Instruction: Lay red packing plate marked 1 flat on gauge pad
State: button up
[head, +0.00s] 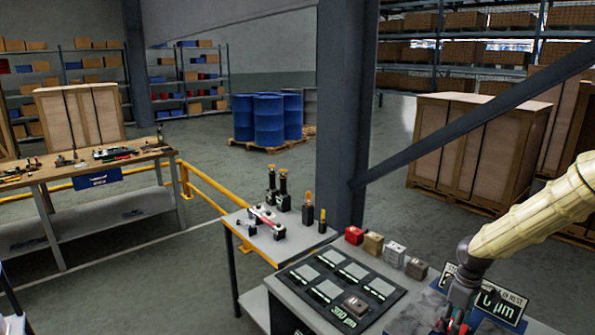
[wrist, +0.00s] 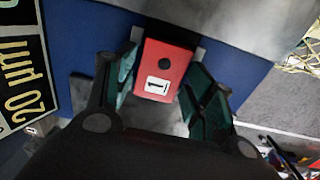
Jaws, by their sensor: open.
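The red packing plate marked 1 (wrist: 165,66), with a black round spot and a white number label, is between the fingers of my gripper (wrist: 163,80) in the wrist view. The fingers are open, one on each side of it; I cannot tell whether either touches it. A grey metal piece shows around the plate, over a blue surface (wrist: 75,28). I cannot tell which surface is the gauge pad.
A black board (head: 300,290) with several pale rectangles lies on the bench, with a grey-brown block (head: 356,306) on it. Red (head: 354,235), tan (head: 373,243), white (head: 395,252) and grey (head: 416,267) blocks line the back edge. A µm sign (head: 495,303) stands beside my gripper.

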jog(key=c, duration=1.1)
jog(key=shift+o, duration=0.2)
jog(key=shift+r+p, duration=1.7)
jog(key=shift+r, duration=0.35)
jog(key=shift+d, duration=0.1)
